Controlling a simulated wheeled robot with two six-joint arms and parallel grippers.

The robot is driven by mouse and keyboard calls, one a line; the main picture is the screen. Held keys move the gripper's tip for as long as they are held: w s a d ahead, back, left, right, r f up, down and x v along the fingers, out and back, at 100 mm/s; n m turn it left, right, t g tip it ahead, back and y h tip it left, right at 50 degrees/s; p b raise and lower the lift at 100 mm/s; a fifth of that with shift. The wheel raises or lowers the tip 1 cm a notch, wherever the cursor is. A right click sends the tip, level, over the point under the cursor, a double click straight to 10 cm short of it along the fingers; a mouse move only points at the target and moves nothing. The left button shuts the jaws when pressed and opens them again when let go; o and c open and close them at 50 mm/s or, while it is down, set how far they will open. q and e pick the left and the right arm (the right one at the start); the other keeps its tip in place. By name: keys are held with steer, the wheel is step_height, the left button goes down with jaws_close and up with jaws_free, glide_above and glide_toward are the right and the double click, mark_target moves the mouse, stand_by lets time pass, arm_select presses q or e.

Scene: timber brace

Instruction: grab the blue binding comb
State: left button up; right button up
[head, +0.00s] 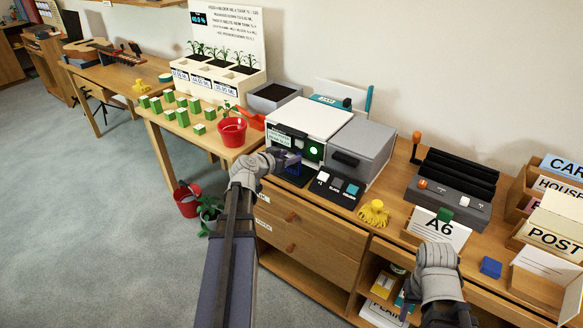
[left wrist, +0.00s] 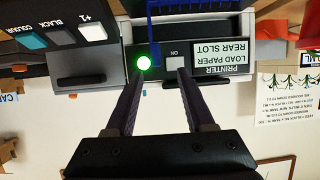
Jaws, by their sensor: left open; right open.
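I cannot pick out a blue binding comb for certain. A small blue block (head: 490,267) lies on the desk right of the A6 card. A thin blue bracket-like shape (left wrist: 153,45) shows at the printer front in the left wrist view; I cannot tell if it is a part of the printer. My left gripper (head: 288,160) is open and empty at the printer front, its fingers (left wrist: 160,76) apart before the green light and the ON button. My right gripper (head: 437,252) is over the desk's front edge, below the A6 card; its fingertips are hidden.
The white printer (head: 308,117) and a grey box unit (head: 360,147) stand on the desk. A black-slotted machine (head: 447,190), a yellow object (head: 373,213) and the A6 card (head: 437,228) are to the right. Labelled sorters (head: 555,215) fill the far right. A red pot (head: 232,132) stands left.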

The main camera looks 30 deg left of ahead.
arm_select(q)
steer(key=shift+d+f+b+x, duration=0.1)
steer(key=shift+f+b+x, duration=0.15)
steer(key=shift+b+x, duration=0.85)
steer(key=shift+d+f+b+x, duration=0.1)
steer(key=shift+f+b+x, duration=0.2)
steer(key=shift+x, duration=1.5)
steer(key=shift+s+r, duration=0.15)
steer(key=shift+s, duration=0.15)
jaws_close()
